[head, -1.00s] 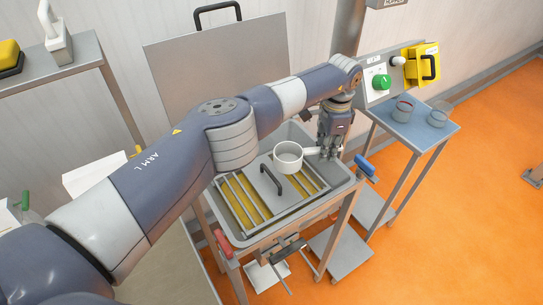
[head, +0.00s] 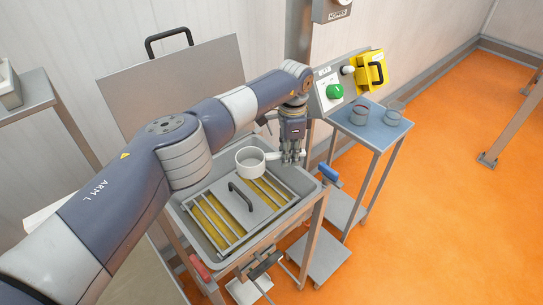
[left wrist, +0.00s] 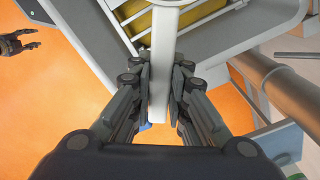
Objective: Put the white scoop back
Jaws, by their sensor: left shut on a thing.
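The white scoop (head: 250,161) is a round cup with a straight handle. It is upright, over the back part of the steel hopper (head: 208,254); whether it touches the cover is unclear. My left gripper (head: 291,159) points down at the hopper's back right and is shut on the scoop's handle. In the left wrist view the white handle (left wrist: 160,75) runs between the fingers of my left gripper (left wrist: 161,85), and the cup is mostly out of frame. A dark gripper-like shape (left wrist: 18,44) at the left edge may be my right gripper; its jaws are unclear.
The hopper has a grey cover with a black handle (head: 240,196) and bars over yellow material. A blue side table (head: 372,125) with two clear containers stands at right, beside a control box with a green knob (head: 335,92). A raised lid panel (head: 175,85) stands behind.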

